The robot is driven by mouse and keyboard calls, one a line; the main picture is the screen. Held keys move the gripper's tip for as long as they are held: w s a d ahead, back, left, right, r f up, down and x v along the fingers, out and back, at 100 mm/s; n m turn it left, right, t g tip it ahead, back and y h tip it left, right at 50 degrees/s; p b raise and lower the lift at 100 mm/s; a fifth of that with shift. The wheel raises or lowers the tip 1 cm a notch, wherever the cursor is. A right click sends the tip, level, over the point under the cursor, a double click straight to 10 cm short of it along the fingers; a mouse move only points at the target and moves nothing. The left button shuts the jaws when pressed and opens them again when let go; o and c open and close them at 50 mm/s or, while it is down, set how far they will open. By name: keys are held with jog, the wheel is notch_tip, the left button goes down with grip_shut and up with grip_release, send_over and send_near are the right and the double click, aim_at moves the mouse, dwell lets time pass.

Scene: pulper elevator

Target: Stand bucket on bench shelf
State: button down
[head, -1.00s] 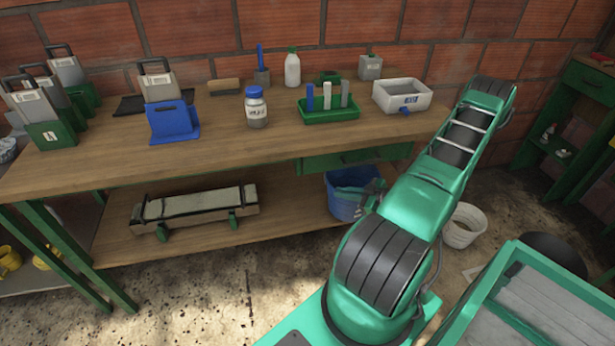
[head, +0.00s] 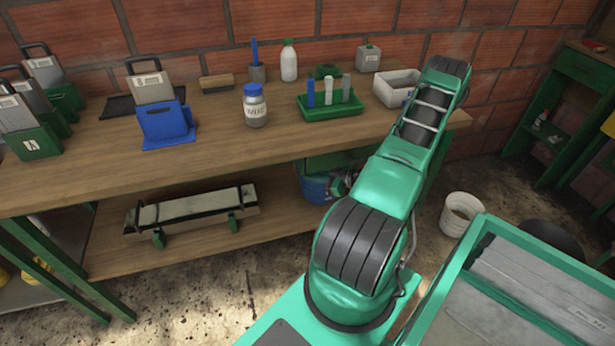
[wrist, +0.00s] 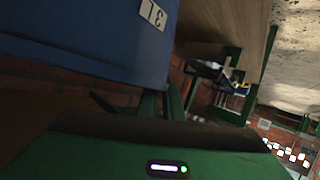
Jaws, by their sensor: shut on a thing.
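The blue bucket (head: 316,188) is under the bench top at the right end of the lower bench shelf (head: 272,226). My arm hides part of it. My gripper (head: 340,183) is at its right side and is shut on it; the exact grip is partly hidden. In the wrist view the bucket's blue wall (wrist: 90,35) with a "3L" label fills the upper left. I cannot tell whether its base touches the shelf.
A long grey-topped object (head: 192,213) lies on the shelf to the left, with bare shelf between. The bench top (head: 220,140) above holds bottles, a green tray (head: 330,108) and a blue stand (head: 166,124). A white bucket (head: 461,213) stands on the floor.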

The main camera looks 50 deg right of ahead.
jog(key=shift+s+a+f, duration=0.1)
jog(key=shift+s+f, duration=0.05)
jog(key=shift+f, duration=0.4)
jog(key=c, duration=1.9)
grip_release()
jog(key=shift+f, duration=0.1)
jog(key=shift+o, duration=0.2)
jog(key=v, duration=1.2)
jog(key=shift+s, duration=0.1)
